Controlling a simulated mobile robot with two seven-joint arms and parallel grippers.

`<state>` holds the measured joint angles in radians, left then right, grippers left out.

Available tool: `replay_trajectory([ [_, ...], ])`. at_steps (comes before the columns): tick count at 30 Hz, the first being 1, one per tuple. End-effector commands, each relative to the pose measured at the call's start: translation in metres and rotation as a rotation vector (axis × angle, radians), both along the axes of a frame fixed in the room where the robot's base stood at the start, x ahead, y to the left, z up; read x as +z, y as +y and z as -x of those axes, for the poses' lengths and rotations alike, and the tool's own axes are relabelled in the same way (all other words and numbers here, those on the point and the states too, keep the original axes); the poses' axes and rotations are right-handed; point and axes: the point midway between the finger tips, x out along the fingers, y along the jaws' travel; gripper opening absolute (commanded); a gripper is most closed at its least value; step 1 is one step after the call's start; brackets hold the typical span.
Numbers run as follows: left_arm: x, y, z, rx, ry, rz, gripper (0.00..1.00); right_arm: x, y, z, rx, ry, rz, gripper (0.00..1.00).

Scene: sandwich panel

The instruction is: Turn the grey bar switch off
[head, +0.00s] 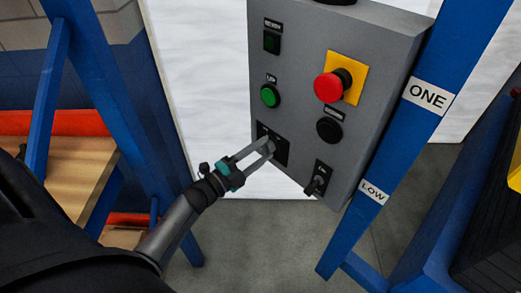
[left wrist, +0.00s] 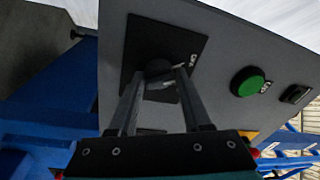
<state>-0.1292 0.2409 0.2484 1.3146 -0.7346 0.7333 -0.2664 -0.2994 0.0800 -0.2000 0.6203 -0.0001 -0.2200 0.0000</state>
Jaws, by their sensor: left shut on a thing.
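The grey bar switch (head: 269,147) sits on a black square plate (head: 281,152) low on the left of the grey control panel (head: 297,90). My left gripper (head: 268,147) has its fingertips on the switch, one on each side, and is shut on it. In the left wrist view the two fingers (left wrist: 162,80) reach up to the dark switch knob (left wrist: 157,68) on its black plate (left wrist: 185,42). The fingers partly hide the switch, and I cannot read its setting clearly. My right gripper is not in view.
A red mushroom button (head: 328,87) on a yellow plate, a green button (head: 269,96), a black round button (head: 329,129) and another black switch (head: 317,184) are close by. Blue posts (head: 420,110) flank the panel; a wooden shelf (head: 65,180) stands left.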

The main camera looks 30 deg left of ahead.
Motion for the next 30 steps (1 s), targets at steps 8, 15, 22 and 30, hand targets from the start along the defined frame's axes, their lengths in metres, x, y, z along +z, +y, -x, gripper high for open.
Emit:
replay_trajectory([
  [8,-0.0057,-0.0014,0.0019,-0.001,0.016,0.016,0.0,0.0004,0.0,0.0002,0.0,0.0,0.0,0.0],
  [15,-0.006,-0.0017,0.0021,-0.001,0.017,0.016,0.49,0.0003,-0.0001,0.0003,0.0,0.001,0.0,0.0],
  [22,-0.004,-0.0012,0.0014,-0.001,0.013,0.015,0.75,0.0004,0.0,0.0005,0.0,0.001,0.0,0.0],
  [30,-0.002,-0.0004,0.0018,-0.001,0.008,0.014,0.75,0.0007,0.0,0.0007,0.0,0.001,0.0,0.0],
])
